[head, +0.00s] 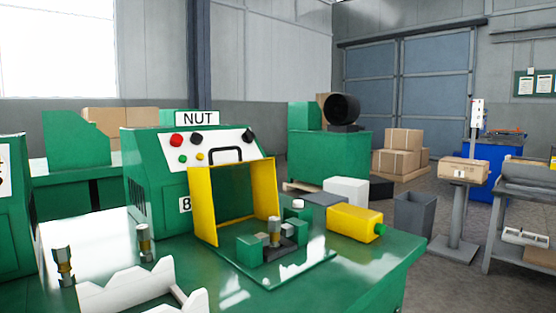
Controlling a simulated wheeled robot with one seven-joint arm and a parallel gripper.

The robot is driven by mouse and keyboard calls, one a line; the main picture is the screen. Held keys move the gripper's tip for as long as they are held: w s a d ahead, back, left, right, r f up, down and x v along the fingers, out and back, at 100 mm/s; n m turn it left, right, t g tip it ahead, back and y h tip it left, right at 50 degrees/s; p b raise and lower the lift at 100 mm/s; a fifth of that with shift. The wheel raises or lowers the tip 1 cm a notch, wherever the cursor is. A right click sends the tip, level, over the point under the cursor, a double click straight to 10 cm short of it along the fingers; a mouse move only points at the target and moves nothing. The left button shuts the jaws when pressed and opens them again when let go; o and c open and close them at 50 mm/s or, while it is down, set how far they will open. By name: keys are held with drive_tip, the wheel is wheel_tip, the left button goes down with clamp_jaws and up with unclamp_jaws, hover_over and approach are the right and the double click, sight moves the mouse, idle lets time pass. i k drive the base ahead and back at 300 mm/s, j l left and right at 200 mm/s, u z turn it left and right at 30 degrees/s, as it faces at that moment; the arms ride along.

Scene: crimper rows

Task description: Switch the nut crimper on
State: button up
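The nut crimper (153,176) is a green machine with a "NUT" sign (197,118) on top, standing on a green table (380,262). I cannot tell whether any lamp is lit. A yellow guard (203,205) with a black handle (226,150) stands upright in front, below the panel. My gripper is not in view.
Green tooling blocks (249,250) and a metal fitting (274,231) sit before the guard. Two fittings (64,266) (145,242) and a white notched holder (125,293) are at front left. Another green machine (12,210) stands at the left edge.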

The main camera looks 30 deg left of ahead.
sight(248, 136)
drive_tip(key=i+l+z, duration=0.1)
drive_tip(key=i+l, duration=0.15)
drive_tip(key=i, duration=0.45)
drive_tip(key=i+l+z, duration=0.1)
drive_tip(key=i, duration=0.55)
drive_tip(key=i+l+z, duration=0.1)
drive_tip(key=i+l, duration=0.15)
drive_tip(key=i, duration=0.45)
drive_tip(key=i+u, duration=0.75)
drive_tip(key=i+l+u, duration=0.15)
drive_tip(key=u, duration=0.25)
drive_tip(key=i+u, duration=0.1)
drive_tip(key=u, duration=0.35)
drive_tip(key=i+u, duration=0.15)
drive_tip(key=u, duration=0.25)
drive_tip(key=i+u, duration=0.15)
drive_tip(key=u, duration=0.3)
drive_tip(key=i+l+u, duration=0.1)
drive_tip(key=u, duration=0.3)
drive_tip(key=i+l+u, duration=0.1)
drive_tip(key=u, duration=0.35)
drive_tip(key=l+u, duration=0.15)
drive_tip(key=u, duration=0.25)
